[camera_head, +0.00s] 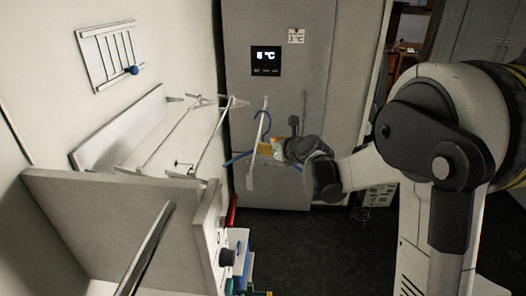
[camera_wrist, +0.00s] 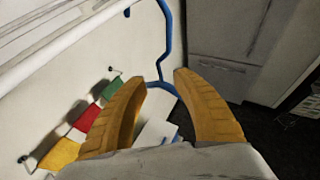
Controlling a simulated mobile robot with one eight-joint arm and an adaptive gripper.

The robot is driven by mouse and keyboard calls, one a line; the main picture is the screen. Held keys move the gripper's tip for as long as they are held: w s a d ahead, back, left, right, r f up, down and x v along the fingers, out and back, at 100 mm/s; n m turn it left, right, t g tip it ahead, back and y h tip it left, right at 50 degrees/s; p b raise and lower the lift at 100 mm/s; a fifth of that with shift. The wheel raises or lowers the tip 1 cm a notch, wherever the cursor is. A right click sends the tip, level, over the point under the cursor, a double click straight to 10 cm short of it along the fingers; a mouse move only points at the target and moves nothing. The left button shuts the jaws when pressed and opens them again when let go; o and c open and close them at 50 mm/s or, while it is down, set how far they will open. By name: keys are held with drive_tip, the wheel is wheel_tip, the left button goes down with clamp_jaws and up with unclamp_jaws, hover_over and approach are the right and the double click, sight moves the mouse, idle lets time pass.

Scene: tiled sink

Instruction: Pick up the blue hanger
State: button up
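The blue hanger (camera_head: 240,157) hangs near the outer end of a white rod (camera_head: 258,142) in the head view, with its hook above and its arms spread below. In the wrist view its thin blue frame (camera_wrist: 167,35) runs down from the top and bends in the gap beyond my fingertips. My gripper (camera_head: 277,147) is at the right side of the hanger, close to it. In the wrist view its two yellow fingers (camera_wrist: 163,77) are apart, with nothing visibly clamped. Whether they touch the hanger is unclear. Part of the hanger is hidden behind the rod and gripper.
A white wall rack (camera_head: 125,125) with rods is at left. A grey fridge (camera_head: 285,55) stands behind. A white counter-like block (camera_head: 120,215) is at lower left. Dark floor is open below.

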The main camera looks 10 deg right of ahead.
drive_tip(key=x, duration=0.3)
drive_tip(key=shift+w+f, duration=0.1)
drive_tip(key=shift+w, duration=0.3)
drive_tip(key=shift+s, duration=0.1)
drive_tip(key=shift+c, duration=0.8)
clamp_jaws()
